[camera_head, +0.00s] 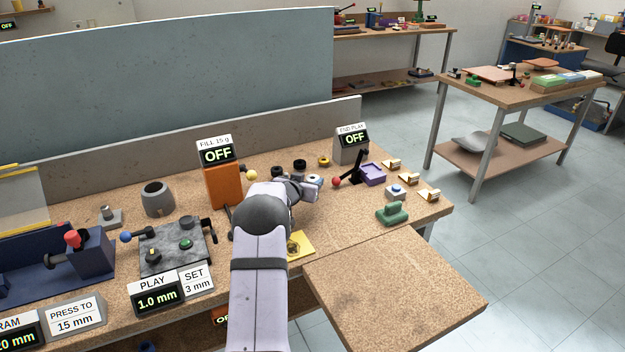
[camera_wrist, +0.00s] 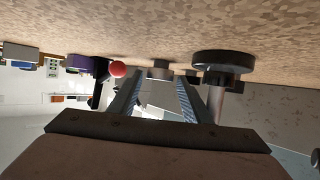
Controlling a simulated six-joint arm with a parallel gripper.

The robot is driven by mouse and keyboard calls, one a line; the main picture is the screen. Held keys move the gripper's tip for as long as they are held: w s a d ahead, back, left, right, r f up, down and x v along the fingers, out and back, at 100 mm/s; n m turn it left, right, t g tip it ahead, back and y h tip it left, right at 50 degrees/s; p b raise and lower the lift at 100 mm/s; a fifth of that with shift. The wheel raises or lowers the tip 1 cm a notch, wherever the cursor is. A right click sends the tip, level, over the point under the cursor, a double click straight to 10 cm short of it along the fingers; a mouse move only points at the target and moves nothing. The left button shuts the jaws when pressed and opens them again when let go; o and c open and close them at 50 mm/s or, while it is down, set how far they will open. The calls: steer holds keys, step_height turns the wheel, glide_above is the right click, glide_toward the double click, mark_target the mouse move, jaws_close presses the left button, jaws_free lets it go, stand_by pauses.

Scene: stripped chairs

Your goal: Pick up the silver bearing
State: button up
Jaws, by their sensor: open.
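My gripper (camera_wrist: 161,84) is open, with its two fingers pointing away from the wrist camera toward things on the bench. A small grey round piece (camera_wrist: 160,69), which looks like the silver bearing, stands on the bench beyond the fingertips and shows in the gap between them. I see nothing held between the fingers. In the head view my arm reaches over the bench, and its wrist hides the fingers; I cannot make out the bearing there.
A dark round-topped part (camera_wrist: 223,62) stands close by on the right in the wrist view. In the head view, black rings (camera_head: 300,165), a yellow ring (camera_head: 323,161), an orange box (camera_head: 223,185) and a red-knobbed lever (camera_head: 337,181) surround my wrist. The bench's front-right board (camera_head: 395,285) is clear.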

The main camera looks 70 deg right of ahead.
steer(key=shift+d+f, duration=0.15)
steer(key=shift+d, duration=0.2)
steer(key=c, duration=0.9)
steer(key=shift+o, duration=0.2)
